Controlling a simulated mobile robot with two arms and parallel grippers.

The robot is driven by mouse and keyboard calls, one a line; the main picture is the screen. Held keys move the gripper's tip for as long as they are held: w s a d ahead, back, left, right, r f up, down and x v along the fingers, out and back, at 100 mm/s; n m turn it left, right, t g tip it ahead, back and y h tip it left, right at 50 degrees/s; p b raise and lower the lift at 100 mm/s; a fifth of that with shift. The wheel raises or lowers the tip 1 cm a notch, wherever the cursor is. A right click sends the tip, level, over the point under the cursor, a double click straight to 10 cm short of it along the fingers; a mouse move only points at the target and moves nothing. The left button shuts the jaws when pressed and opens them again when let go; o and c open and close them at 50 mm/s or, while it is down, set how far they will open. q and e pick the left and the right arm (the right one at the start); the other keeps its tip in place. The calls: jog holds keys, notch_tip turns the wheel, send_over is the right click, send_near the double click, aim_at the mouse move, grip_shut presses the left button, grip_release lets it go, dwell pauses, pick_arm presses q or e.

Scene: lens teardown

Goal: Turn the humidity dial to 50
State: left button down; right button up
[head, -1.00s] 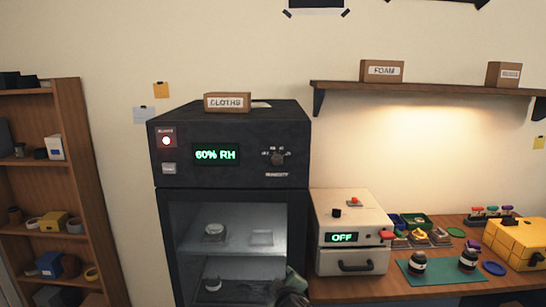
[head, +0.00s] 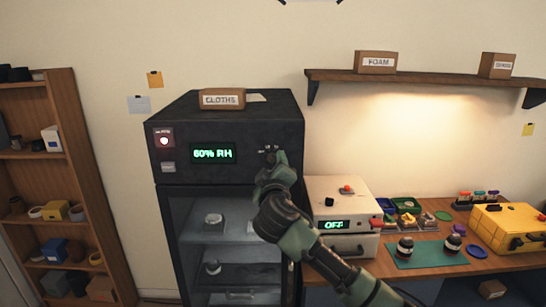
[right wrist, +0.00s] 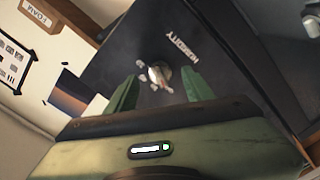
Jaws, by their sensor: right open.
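The black dry cabinet (head: 228,172) stands in the middle of the head view. Its green display (head: 213,153) reads 60% RH. The humidity dial is a small knob on the cabinet's front, mostly hidden behind my right gripper in the head view. In the right wrist view the dial (right wrist: 160,75) sits between the two green fingers, with the HUMIDITY label beside it. My right gripper (head: 272,165) is open, its fingers on either side of the dial. I cannot tell whether they touch it. My left gripper is out of view.
A cardboard box labelled CLOTHS (head: 222,99) sits on the cabinet. A white box with an OFF display (head: 340,205) stands to the right on the wooden bench. A yellow case (head: 505,228) lies farther right. A wooden shelf unit (head: 65,190) stands at left.

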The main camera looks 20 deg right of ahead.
aim_at(272, 158)
jog(key=shift+p+x, duration=0.3)
jog(key=shift+x, duration=0.65)
jog(key=shift+w+d, duration=0.15)
jog(key=shift+w, duration=0.3)
grip_shut()
jog(key=shift+f+m+b, duration=0.2)
jog(key=shift+m+b, duration=0.2)
jog(key=shift+b, duration=0.2)
jog(key=m+b, duration=0.5)
jog(key=b, duration=0.2)
jog(key=shift+f, duration=0.1)
jog(key=shift+m+b, duration=1.15)
jog(key=shift+m, duration=0.35)
jog(key=shift+r, duration=0.25)
